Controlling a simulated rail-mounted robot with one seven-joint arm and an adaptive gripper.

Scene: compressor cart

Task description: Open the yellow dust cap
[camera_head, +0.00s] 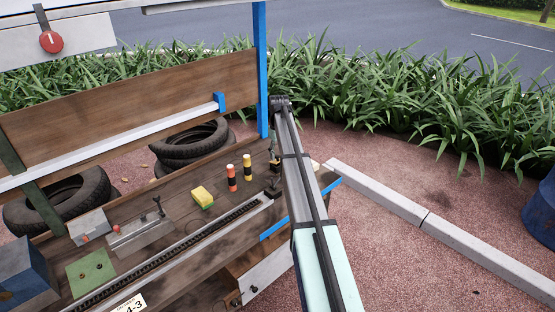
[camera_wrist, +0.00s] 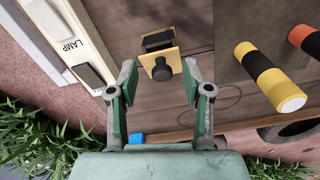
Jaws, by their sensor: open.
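A small yellow square plate (camera_wrist: 172,58) with a black round knob and a black block beside it shows in the wrist view, on the brown wooden board. It is the yellow part that best fits the dust cap. I cannot tell whether it is open or closed. My gripper (camera_wrist: 159,88) is open, its two green-padded fingers apart. The plate lies beyond the fingertips, roughly centred between them. I see nothing held. In the head view my arm covers this end of the cart, and I cannot make out the plate there.
A yellow-and-black cylinder (camera_wrist: 268,75) stands to the right, with an orange-and-black one (camera_wrist: 307,42) past it. A white panel marked LAMP (camera_wrist: 68,42) is at left. In the head view, a yellow-green block (camera_head: 202,197) and a lever plate (camera_head: 140,237) sit on the cart's deck.

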